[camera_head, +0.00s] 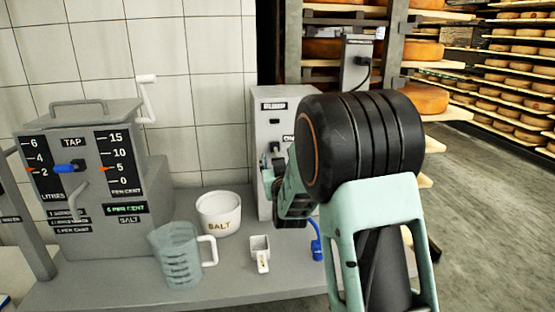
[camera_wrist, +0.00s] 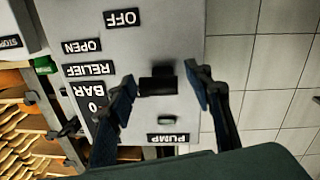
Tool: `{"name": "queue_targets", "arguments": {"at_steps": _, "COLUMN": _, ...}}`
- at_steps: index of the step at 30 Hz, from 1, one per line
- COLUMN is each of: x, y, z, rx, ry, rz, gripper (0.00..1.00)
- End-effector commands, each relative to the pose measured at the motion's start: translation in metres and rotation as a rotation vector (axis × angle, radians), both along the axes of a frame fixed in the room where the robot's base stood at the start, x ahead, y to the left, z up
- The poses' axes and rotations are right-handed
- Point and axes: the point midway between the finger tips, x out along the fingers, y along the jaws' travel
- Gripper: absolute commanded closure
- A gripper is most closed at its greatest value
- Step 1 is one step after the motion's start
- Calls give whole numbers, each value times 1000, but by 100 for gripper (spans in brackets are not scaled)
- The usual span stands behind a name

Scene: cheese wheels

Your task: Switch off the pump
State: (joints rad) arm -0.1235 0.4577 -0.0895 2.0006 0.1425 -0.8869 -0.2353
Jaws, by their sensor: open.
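The pump (camera_head: 268,125) is a grey box against the tiled wall in the head view, labelled PUMP; my arm hides its right part. In the wrist view the pump box (camera_wrist: 180,25) appears upside down, with a black switch (camera_wrist: 157,86) on its face. An OFF label (camera_wrist: 122,18) is at the top, and a small green piece (camera_wrist: 147,125) lies between the switch and the PUMP label. My gripper (camera_wrist: 160,74) is open, its fingers on either side of the switch; contact cannot be told. In the head view my gripper (camera_head: 271,178) is at the pump's front.
The grey bench (camera_head: 110,285) holds a tap unit (camera_head: 120,220), a clear jug (camera_head: 176,262), a white salt bowl (camera_head: 219,213), a small white scoop (camera_head: 260,252) and a blue piece (camera_head: 316,243) near my arm. Cheese shelves (camera_head: 500,65) stand behind at right, with open floor before them.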

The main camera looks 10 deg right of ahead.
Motion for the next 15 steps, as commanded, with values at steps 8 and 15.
{"name": "queue_targets", "arguments": {"at_steps": 8, "x": 0, "y": 0, "z": 0, "rx": 0, "ry": 0, "rz": 0, "gripper": 62}}
{"name": "queue_targets", "arguments": {"at_steps": 15, "x": 0, "y": 0, "z": 0, "rx": 0, "ry": 0, "rz": 0, "gripper": 88}}
